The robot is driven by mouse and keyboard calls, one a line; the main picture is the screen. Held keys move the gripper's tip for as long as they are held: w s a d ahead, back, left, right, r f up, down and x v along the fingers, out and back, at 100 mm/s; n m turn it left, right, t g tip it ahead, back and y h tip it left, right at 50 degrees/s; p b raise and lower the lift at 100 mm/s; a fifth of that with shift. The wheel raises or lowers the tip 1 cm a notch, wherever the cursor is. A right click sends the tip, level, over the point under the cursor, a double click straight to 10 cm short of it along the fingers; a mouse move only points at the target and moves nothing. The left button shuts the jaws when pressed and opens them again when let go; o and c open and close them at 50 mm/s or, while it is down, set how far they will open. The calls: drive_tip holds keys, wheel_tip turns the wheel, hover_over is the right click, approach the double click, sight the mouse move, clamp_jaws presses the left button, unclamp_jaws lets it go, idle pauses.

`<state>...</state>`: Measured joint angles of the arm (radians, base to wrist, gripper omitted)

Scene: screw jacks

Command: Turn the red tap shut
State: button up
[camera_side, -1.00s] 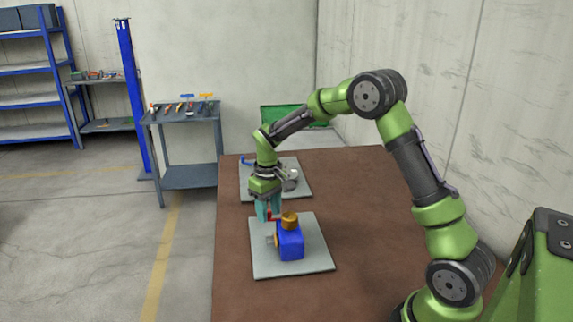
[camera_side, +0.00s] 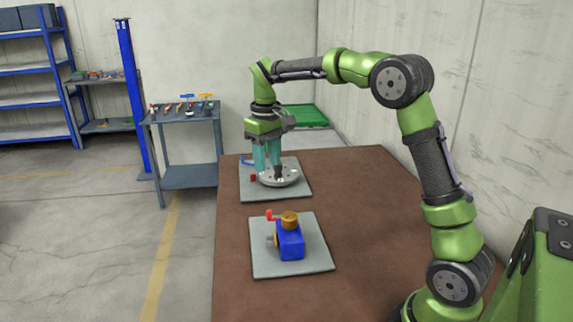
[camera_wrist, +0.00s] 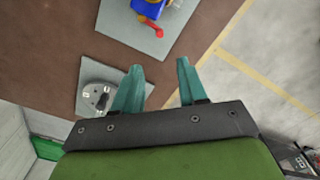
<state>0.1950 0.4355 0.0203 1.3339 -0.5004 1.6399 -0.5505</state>
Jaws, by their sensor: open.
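A blue jack body (camera_side: 290,243) with a brass cap (camera_side: 289,218) stands on the near grey plate (camera_side: 315,262). A crank arm with a red end (camera_side: 269,215) sticks out to the left from the cap. In the wrist view, the red handle (camera_wrist: 153,27) shows at the top, beside the blue body (camera_wrist: 150,6). My gripper (camera_side: 266,169) is open, with teal fingers pointing down, raised over the far plate and apart from the red handle. In the wrist view, the gap between my fingertips (camera_wrist: 159,67) is empty.
The far grey plate (camera_side: 301,192) bears a round metal disc (camera_side: 287,180), a small dark red piece (camera_side: 253,178) and a blue lever (camera_side: 247,161). The brown table (camera_side: 375,215) is clear to the right. A green tray (camera_side: 304,117) lies behind the table.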

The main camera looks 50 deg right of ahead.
drive_tip(key=shift+r, duration=0.9)
drive_tip(key=n, duration=0.6)
approach(269, 211)
wheel_tip(269, 211, down, 9)
drive_tip(key=shift+r, duration=0.15)
